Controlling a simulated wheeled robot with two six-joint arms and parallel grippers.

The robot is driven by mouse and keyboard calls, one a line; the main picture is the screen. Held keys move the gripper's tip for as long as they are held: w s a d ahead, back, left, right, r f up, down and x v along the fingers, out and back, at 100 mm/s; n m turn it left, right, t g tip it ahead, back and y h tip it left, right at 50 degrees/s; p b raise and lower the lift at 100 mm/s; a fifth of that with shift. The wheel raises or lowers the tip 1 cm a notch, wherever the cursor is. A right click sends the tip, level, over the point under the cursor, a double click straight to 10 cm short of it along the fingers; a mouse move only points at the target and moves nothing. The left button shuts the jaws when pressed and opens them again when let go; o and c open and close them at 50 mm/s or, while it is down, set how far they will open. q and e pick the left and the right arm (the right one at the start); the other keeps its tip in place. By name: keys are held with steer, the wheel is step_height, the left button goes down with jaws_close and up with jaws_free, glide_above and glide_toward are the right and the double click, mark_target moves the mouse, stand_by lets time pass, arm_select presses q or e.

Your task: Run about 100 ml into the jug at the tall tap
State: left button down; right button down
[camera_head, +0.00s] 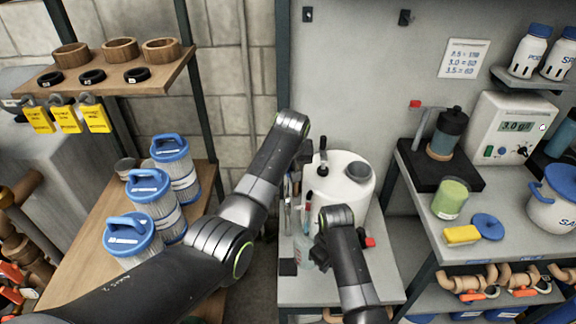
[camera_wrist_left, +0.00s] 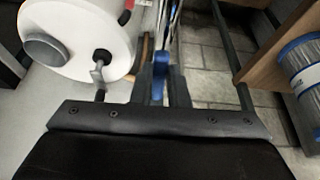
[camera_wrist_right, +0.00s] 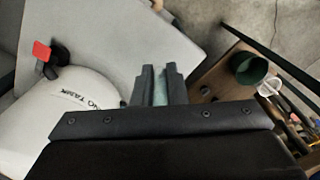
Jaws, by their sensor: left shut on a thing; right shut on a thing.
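My left gripper (camera_wrist_left: 160,88) is shut on a narrow blue thing (camera_wrist_left: 160,68), which stands by thin metal uprights beside the white tank (camera_wrist_left: 85,28). In the head view its fingertips are hidden behind my own arm. I cannot tell surely whether the blue thing is the tall tap's lever. My right gripper (camera_wrist_right: 157,88) is shut on a pale, translucent greenish thing (camera_wrist_right: 161,90), seemingly part of the jug. In the head view a small clear vessel (camera_head: 303,252) shows at the right gripper's left, partly hidden. Its water level is too small to read.
The white tank (camera_head: 350,190) with a grey cap stands on a grey bench (camera_head: 310,291), with a red tap handle (camera_head: 370,242) low on its right. A wooden bench with blue-topped filter cartridges (camera_head: 148,190) is left. A test bench with a meter (camera_head: 515,127) is right.

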arm_select(q)
steer(key=shift+w+d+n+y, duration=0.15)
steer(key=shift+d+n+y, duration=0.35)
steer(key=shift+n, duration=0.55)
steer(key=shift+w+d+n+y, duration=0.15)
steer(key=shift+d+n+y, duration=0.15)
steer(key=shift+d+n, duration=0.55)
steer(key=shift+a, duration=0.2)
steer(key=c, duration=1.4)
jaws_free()
steer(key=v, duration=1.2)
steer(key=shift+w, duration=0.15)
